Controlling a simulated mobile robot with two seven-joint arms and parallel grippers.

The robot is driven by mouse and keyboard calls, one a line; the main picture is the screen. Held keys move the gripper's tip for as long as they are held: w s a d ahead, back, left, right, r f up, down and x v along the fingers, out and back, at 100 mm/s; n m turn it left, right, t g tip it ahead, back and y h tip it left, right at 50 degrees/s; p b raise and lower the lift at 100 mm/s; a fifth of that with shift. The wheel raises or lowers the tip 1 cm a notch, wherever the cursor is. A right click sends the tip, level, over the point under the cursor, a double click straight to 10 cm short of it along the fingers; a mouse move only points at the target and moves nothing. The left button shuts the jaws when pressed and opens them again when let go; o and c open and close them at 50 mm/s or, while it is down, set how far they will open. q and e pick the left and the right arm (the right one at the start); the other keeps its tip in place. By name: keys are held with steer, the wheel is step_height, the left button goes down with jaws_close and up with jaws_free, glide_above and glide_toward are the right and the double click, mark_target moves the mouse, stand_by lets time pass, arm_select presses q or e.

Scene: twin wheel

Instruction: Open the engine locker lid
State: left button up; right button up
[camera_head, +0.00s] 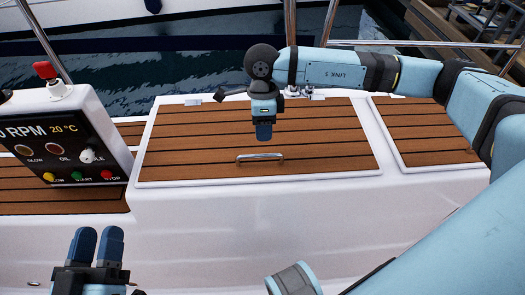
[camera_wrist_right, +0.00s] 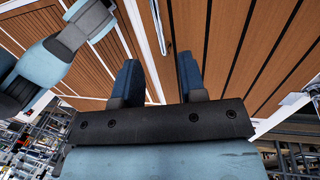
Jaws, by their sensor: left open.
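The engine locker lid (camera_head: 330,148) is a white-rimmed panel of brown slats, lying shut on the white bench in the head view. Its metal bar handle (camera_head: 260,158) sits near the front edge. My right gripper (camera_head: 263,138) points down above the lid, just behind the handle. In the right wrist view its two blue fingers stand apart with nothing between them (camera_wrist_right: 160,75). The handle (camera_wrist_right: 172,28) appears as a thin bar beyond the fingertips there. My left gripper (camera_head: 97,238) is open and empty at the lower left, in front of the bench.
A control console (camera_head: 60,140) with a red lever (camera_head: 45,70), knob and coloured buttons stands left of the lid. Another slatted panel (camera_head: 425,130) lies to the right. Metal rails (camera_head: 430,43) and water are behind. The bench's white front (camera_head: 230,220) is bare.

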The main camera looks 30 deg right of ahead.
mark_target(263, 149)
steer(key=f, duration=0.2)
steer(key=f+b, duration=0.1)
steer(key=f, duration=0.1)
steer(key=s+f, duration=0.1)
steer(key=f, duration=0.2)
steer(key=shift+s+a, duration=0.1)
steer(key=shift+a, duration=0.2)
arm_select(q)
step_height(263, 149, down, 3)
steer(key=shift+w+d+f+g, duration=0.1)
steer(key=shift+w+g, duration=0.05)
steer(key=shift+g, duration=0.45)
arm_select(e)
steer(key=shift+r, duration=0.1)
